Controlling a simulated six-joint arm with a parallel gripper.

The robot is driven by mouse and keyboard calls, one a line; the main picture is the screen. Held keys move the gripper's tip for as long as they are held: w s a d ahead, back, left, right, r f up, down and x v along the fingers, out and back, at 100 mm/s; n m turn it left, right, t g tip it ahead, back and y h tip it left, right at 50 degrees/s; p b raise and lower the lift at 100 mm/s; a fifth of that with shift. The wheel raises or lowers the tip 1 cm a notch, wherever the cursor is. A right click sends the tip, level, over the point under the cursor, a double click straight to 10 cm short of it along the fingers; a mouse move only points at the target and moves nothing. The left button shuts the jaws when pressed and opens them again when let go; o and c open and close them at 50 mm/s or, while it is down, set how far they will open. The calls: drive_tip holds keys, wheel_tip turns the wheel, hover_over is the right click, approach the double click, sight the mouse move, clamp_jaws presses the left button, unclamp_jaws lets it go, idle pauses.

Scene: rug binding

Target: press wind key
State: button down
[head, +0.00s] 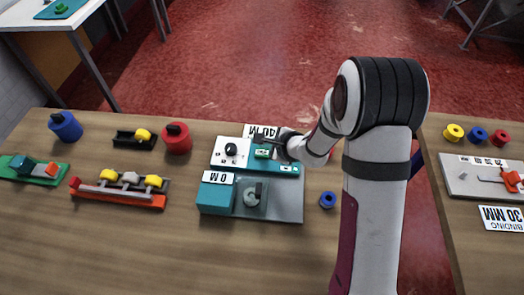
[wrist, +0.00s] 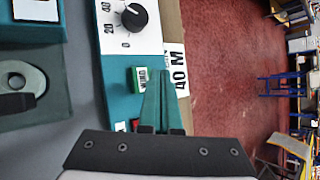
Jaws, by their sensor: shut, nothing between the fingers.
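The winding machine has a grey base (head: 285,208), a teal block with a "0 M" label (head: 217,196) and a white panel with a black knob (head: 231,149). The knob also shows in the wrist view (wrist: 133,18), with marks 0, 20 and 40. The green wind key (head: 262,153) sits on the teal strip beside the panel; in the wrist view it (wrist: 138,79) is just left of my fingers. My gripper (wrist: 161,75) is shut and empty; in the head view it (head: 264,139) is close by the key. Whether it touches the key I cannot tell.

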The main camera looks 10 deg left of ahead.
sight(265, 155)
drive_tip(key=shift+f, duration=0.6)
idle(1.6)
drive_tip(key=shift+f, duration=0.4)
drive_tip(key=shift+f, duration=0.4)
idle(0.7)
drive_tip(key=shift+r, duration=0.8)
drive_tip(key=shift+r, duration=2.55)
